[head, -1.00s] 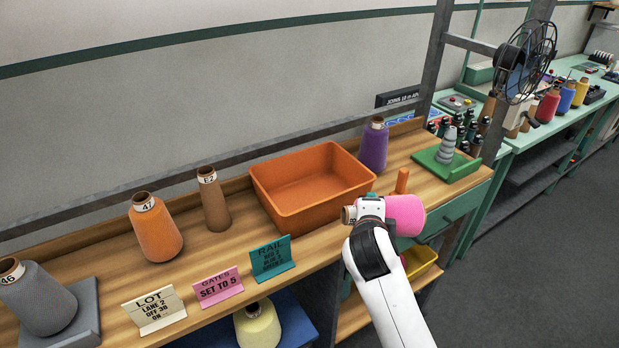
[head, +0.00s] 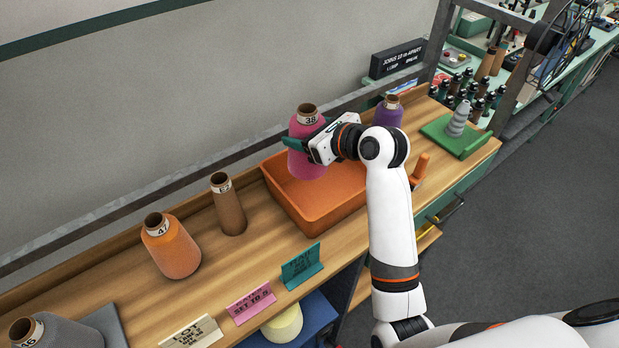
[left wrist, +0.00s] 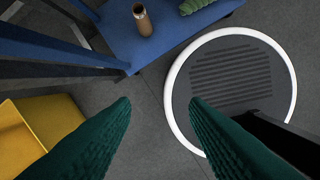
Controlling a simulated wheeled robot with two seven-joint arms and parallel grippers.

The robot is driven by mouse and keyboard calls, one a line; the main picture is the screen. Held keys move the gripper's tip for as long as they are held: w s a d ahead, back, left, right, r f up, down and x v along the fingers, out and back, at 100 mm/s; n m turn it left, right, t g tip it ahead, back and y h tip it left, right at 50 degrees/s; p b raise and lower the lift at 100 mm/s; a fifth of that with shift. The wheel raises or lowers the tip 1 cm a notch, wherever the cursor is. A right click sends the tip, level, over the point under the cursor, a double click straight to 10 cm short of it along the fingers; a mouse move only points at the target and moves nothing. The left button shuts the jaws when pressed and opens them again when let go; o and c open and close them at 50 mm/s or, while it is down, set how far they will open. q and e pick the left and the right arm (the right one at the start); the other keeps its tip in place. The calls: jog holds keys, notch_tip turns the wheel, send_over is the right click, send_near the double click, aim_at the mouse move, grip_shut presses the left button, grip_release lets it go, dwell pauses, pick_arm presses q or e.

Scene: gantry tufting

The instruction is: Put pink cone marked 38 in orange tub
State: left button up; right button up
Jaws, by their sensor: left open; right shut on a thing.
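The pink cone marked 38 (head: 306,145) is upright in my right gripper (head: 303,148), which is shut on it. The cone is over the back left part of the orange tub (head: 318,218) on the wooden bench. Whether its base touches the tub floor cannot be told. The tub shows no other thing inside, though my right gripper and arm cover its back right part. My left gripper (left wrist: 160,110) shows only in the left wrist view, open and empty, its green fingers over the floor.
An orange cone marked 47 (head: 171,247) and a brown tube (head: 228,204) stand left of the tub. A purple cone (head: 388,113) stands behind my right arm. Small signs (head: 302,266) line the front edge. A yellow bin (left wrist: 38,130) shows in the left wrist view.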

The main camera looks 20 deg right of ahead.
notch_tip(320, 180, down, 10)
jog(key=s+p, duration=0.1)
jog(key=shift+d+p, duration=0.3)
jog(key=shift+p, duration=0.1)
jog(key=o, duration=1.2)
pick_arm(q)
jog(key=s+r, duration=0.1)
jog(key=s+d, duration=0.1)
jog(key=s, duration=0.1)
jog(key=shift+r, duration=0.4)
pick_arm(e)
jog(key=shift+o, duration=0.2)
jog(key=shift+r, duration=0.1)
jog(key=shift+s, duration=0.15)
